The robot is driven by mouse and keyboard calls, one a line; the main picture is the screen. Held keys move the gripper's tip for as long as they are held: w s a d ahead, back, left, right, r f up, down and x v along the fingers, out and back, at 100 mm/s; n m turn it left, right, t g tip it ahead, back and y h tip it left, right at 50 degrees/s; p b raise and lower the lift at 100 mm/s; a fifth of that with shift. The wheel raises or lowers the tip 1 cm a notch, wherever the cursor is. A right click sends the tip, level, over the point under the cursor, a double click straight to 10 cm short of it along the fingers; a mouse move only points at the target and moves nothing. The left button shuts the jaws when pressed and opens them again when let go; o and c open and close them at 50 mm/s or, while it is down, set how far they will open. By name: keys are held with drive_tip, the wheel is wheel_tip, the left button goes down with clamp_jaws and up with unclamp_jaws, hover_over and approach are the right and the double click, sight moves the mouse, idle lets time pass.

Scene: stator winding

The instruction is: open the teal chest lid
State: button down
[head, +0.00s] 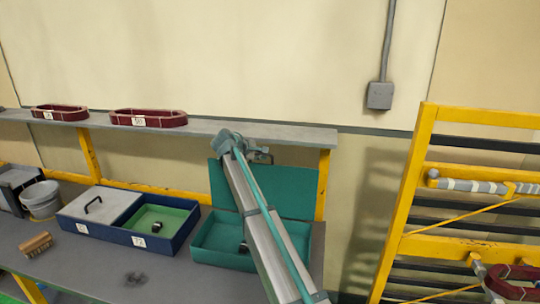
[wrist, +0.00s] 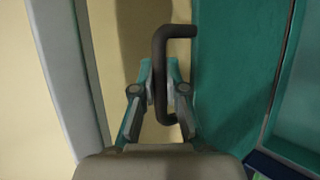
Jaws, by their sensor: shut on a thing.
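The teal chest (head: 205,246) stands on the bench with its lid (head: 285,190) raised, upright or nearly so, behind the open box. The lid's teal face (wrist: 228,75) also shows in the wrist view, to the right of my gripper (wrist: 160,85). My gripper is shut on the dark bent handle (wrist: 172,33) at the lid's edge. In the head view, my arm crosses in front of the chest and hides part of the lid and box.
A blue case (head: 165,243) with a green compartment stands left of the chest. A grey shelf (head: 240,130) runs behind and above, carrying dark red coils (head: 148,118). A brush (head: 36,244) and bucket (head: 41,200) are at left. A yellow rack (head: 408,200) stands at right.

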drive_tip(key=c, duration=1.2)
unclamp_jaws()
drive_tip(key=shift+s+a+r, duration=0.25)
drive_tip(key=shift+s+r, duration=0.05)
drive_tip(key=shift+s, duration=0.1)
drive_tip(key=s+a, duration=0.7)
drive_tip(key=s, duration=0.2)
drive_tip(key=shift+a, duration=0.4)
drive_tip(key=shift+s, duration=0.1)
